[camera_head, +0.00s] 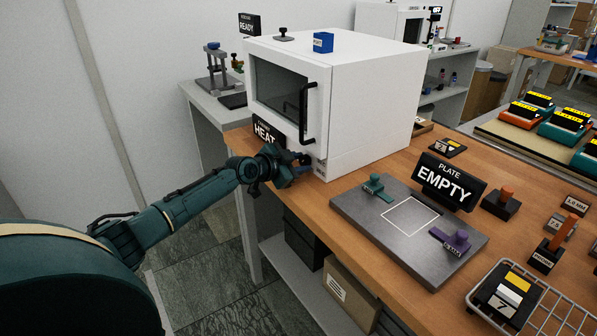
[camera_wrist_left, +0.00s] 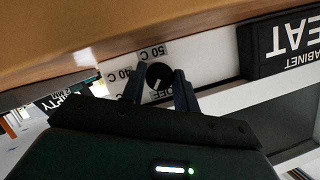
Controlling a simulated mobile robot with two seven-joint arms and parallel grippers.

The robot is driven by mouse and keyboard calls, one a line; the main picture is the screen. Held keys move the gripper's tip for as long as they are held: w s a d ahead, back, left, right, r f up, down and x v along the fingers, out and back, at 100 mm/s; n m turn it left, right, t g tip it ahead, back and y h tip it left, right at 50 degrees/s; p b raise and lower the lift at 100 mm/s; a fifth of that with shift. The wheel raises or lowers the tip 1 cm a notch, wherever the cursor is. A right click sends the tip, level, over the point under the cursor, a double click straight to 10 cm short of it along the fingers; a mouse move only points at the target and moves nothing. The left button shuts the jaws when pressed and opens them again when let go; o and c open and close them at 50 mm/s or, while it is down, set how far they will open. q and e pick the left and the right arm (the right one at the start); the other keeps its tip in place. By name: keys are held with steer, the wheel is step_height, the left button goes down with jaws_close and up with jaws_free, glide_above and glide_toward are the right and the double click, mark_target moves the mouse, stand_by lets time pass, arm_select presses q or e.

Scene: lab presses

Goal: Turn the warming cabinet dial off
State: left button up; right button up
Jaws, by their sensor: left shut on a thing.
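The white warming cabinet (camera_head: 372,105) stands on the wooden bench in the head view, its door shut. A black sign reading HEAT (camera_head: 265,132) is at its lower front. My left gripper (camera_head: 300,166) is at the cabinet's lower front edge. In the left wrist view, which is upside down, the round black dial (camera_wrist_left: 159,75) sits between the fingers of my left gripper (camera_wrist_left: 160,88), shut on it. Labels 50 C, 40 C and a partly hidden OFF surround the dial. Its white mark points down-left in that view, near OFF. The dial is hidden in the head view.
A grey plate (camera_head: 350,212) with a white square and an EMPTY sign (camera_head: 446,182) lies right of the cabinet. A wire rack (camera_head: 545,318) is at the lower right. A black door handle (camera_head: 306,115) juts out above my left gripper.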

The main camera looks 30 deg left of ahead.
arm_select(q)
steer(key=n+b, duration=0.1)
steer(key=b, duration=0.1)
steer(key=h+b, duration=0.1)
steer(key=b, duration=0.1)
steer(key=shift+a+f+n+g, duration=0.1)
steer(key=shift+f+n+g, duration=0.2)
steer(key=shift+n+g, duration=0.1)
steer(key=shift+n+h+b, duration=0.3)
steer(key=shift+b, duration=0.05)
steer(key=shift+r+b, duration=0.1)
steer(key=shift+b, duration=0.25)
steer(key=shift+r+n+g+h+b, duration=0.15)
steer(key=shift+n+g+h+b, duration=0.25)
steer(key=shift+n+h+b, duration=0.7)
arm_select(e)
steer(key=shift+s+d+f+m+t+p, duration=0.15)
steer(key=shift+s+d+f+m+t, duration=0.15)
steer(key=shift+t, duration=0.2)
steer(key=shift+s+d+f+m+t+p, duration=0.1)
steer(key=shift+d+f+m+t+p, duration=0.1)
steer(key=shift+d+f+t, duration=0.25)
arm_select(q)
steer(key=shift+n, duration=0.4)
arm_select(e)
steer(key=shift+r, duration=0.1)
arm_select(q)
steer(key=o, duration=1)
steer(key=shift+c, duration=0.2)
steer(key=shift+a, duration=0.1)
